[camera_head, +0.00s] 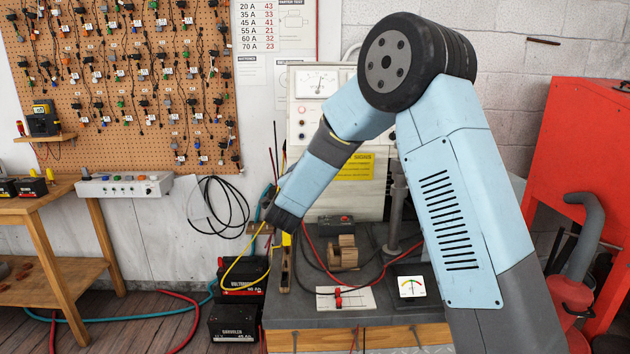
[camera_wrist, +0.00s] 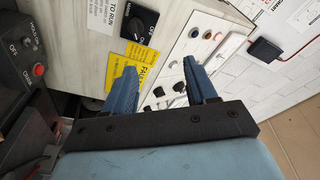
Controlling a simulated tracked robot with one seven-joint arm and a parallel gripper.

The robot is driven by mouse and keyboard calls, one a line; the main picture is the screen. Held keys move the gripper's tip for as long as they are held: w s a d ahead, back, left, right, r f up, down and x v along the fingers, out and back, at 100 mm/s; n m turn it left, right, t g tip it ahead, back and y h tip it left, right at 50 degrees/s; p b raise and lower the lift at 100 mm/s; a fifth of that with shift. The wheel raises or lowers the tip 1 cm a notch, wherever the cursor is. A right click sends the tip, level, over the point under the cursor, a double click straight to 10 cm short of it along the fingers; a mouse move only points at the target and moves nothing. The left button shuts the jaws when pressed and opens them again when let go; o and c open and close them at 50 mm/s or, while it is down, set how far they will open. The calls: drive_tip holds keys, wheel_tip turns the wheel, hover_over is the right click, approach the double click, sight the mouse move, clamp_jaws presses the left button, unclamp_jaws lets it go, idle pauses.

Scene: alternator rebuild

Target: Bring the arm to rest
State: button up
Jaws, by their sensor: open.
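My gripper (camera_wrist: 160,66) is open in the wrist view. Its two blue fingers stand well apart, with nothing held between them. Beyond them is a pale panel (camera_wrist: 205,45) with round buttons and black knobs. A yellow label (camera_wrist: 142,62) shows behind the left finger. In the head view my arm bends at a high elbow and slopes down to the left, and its dark wrist end is above the left edge of the grey-topped bench (camera_head: 300,312). The fingers are hard to make out there.
A test cabinet (camera_head: 312,108) stands at the back of the bench. A wooden block (camera_head: 343,254), a small meter (camera_head: 411,287) and cables lie on the bench. Batteries (camera_head: 240,283) stand left of it. A red machine (camera_head: 590,150) is at right.

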drive_tip(key=s+d+r+n+g+y, duration=0.5)
drive_tip(key=s+d+r+n, duration=0.4)
drive_tip(key=s+d+r, duration=0.35)
drive_tip(key=s+d+f+n+g+h, duration=0.1)
drive_tip(key=s+d, duration=0.4)
drive_tip(key=s, duration=0.6)
drive_tip(key=s+d+f+n+g+h, duration=0.1)
drive_tip(key=s+d+g, duration=0.3)
drive_tip(key=s, duration=0.7)
drive_tip(key=s+d+f+n+g, duration=0.1)
drive_tip(key=s+d+f+g, duration=0.2)
drive_tip(key=s+d, duration=0.4)
drive_tip(key=s, duration=0.4)
drive_tip(key=shift+d+f+n+h, duration=0.25)
drive_tip(key=shift+f+n+h, duration=0.05)
drive_tip(key=shift+n+h, duration=0.1)
drive_tip(key=shift+c, duration=0.5)
